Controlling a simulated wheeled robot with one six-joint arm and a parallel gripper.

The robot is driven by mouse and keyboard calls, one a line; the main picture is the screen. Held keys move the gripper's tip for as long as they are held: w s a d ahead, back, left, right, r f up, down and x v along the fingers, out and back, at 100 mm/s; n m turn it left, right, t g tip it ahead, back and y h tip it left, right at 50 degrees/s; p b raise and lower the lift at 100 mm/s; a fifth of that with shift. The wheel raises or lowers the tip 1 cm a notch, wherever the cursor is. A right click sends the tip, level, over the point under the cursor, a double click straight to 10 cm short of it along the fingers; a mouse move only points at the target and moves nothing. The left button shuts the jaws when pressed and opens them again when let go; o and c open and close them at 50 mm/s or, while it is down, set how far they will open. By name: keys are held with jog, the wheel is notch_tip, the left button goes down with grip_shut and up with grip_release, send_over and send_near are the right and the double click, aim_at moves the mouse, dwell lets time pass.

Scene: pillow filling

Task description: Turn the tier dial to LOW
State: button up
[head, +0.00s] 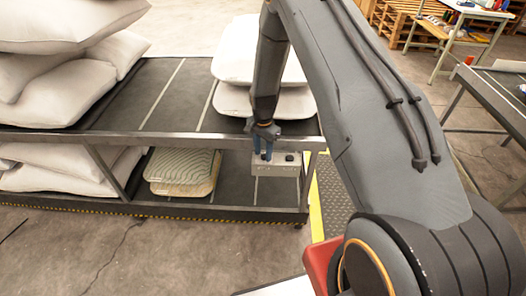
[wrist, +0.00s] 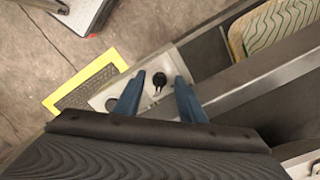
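A pale control box (head: 277,171) with small black knobs on top sits at the right end of the shelf frame in the head view. It also shows in the wrist view (wrist: 170,62). A black dial (wrist: 159,81) with a pointer-like shape is on its panel. My gripper (head: 263,152) has blue fingers pointing down at the box. In the wrist view my gripper (wrist: 159,79) is open, with the dial appearing between the fingertips. I cannot tell whether they touch it, or read any labels.
A metal rail (head: 200,139) of the rack runs close beside the box. White pillows (head: 262,52) lie on the upper deck behind my arm. A striped pillow (head: 183,167) lies on the lower shelf. A yellow-edged mat (head: 335,185) is on the floor at right.

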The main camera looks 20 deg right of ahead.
jog(key=shift+f, duration=0.1)
jog(key=shift+c, duration=0.2)
grip_shut()
